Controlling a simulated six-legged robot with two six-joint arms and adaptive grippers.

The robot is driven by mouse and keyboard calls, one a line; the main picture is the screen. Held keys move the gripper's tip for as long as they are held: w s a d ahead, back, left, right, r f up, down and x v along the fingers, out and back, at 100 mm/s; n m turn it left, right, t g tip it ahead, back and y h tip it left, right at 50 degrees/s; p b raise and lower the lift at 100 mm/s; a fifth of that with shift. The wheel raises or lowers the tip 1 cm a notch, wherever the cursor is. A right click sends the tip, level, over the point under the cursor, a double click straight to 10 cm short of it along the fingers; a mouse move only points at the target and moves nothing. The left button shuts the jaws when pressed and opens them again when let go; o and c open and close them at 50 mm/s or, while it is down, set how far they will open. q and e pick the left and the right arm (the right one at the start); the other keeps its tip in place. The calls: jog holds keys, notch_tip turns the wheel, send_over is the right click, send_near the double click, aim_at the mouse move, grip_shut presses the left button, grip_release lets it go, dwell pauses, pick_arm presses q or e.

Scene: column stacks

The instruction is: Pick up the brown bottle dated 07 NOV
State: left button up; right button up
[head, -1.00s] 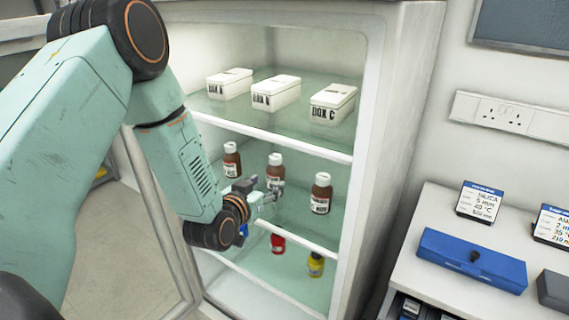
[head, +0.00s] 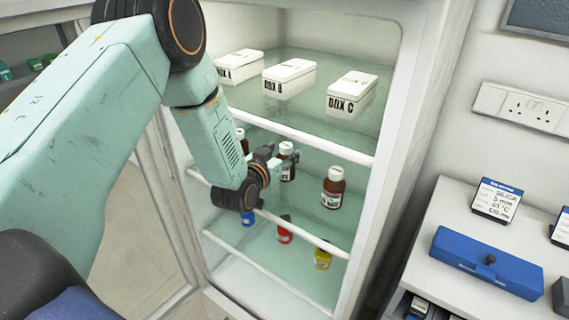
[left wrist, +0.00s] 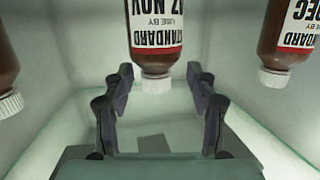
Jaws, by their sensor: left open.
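The middle brown bottle (head: 288,170) stands upright on the fridge's middle shelf, partly hidden behind my left gripper (head: 278,157). In the left wrist view it is upside down; its label (left wrist: 155,32) reads NOV, with the day digits partly cut off. My left gripper (left wrist: 160,75) is open, its two fingers either side of the bottle's white cap in that picture. I cannot tell whether they touch it. Another brown bottle (head: 333,188) stands to the right. A third brown bottle (head: 240,138) is mostly hidden by my arm. My right gripper is not in view.
In the left wrist view, a bottle marked DEC (left wrist: 285,35) is at the right and another bottle (left wrist: 6,65) at the left edge. White boxes (head: 290,78) stand on the shelf above. Red (head: 285,230) and yellow (head: 323,257) items stand below. The shelf edge (head: 300,232) runs below my gripper.

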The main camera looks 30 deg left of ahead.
pick_arm(q)
jog(key=shift+w+d+r, duration=0.4)
jog(key=shift+w+d, duration=0.05)
jog(key=shift+d, duration=0.15)
jog(key=shift+w+a+f, duration=0.6)
jog(key=shift+a, duration=0.05)
jog(key=shift+c, duration=0.9)
jog(key=shift+s+d+r, duration=0.45)
jog(key=shift+d+r, duration=0.05)
jog(key=shift+d, duration=0.05)
jog(key=c, duration=0.4)
jog(key=shift+w+a+f, duration=0.25)
jog(key=shift+a+f, duration=0.15)
grip_shut()
jog(key=shift+s+d+r, duration=0.1)
jog(key=shift+s+d, duration=0.1)
jog(key=shift+d, duration=0.05)
